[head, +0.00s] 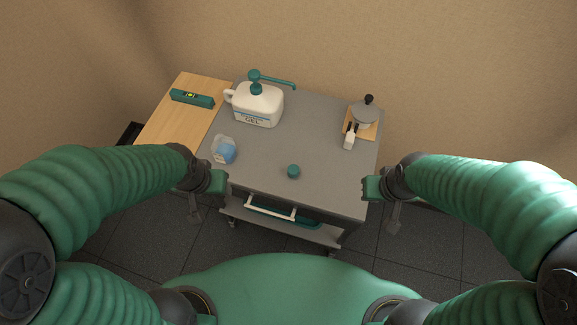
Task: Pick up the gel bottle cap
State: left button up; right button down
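A small round teal cap (293,171) lies on the grey cart top near its front edge, right of the middle. The white gel bottle (257,104) with a teal pump and a "GEL" label stands at the back of the cart. My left gripper (219,184) is at the cart's front left edge, left of the cap and apart from it. My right gripper (370,188) is at the cart's front right edge, right of the cap and apart from it. The fingers of both are too small to tell whether they are open.
A clear container with blue contents (223,149) stands at the cart's left. A wooden board (200,114) bears a teal level (192,98). The cart top (310,130) is clear around the cap.

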aim_at(293, 171)
jog(key=i+j, duration=0.1)
jog(key=j, duration=0.3)
jog(key=i+j, duration=0.15)
jog(key=j, duration=0.3)
jog(key=i+j, duration=0.1)
jog(key=j, duration=0.3)
jog(key=z, duration=0.05)
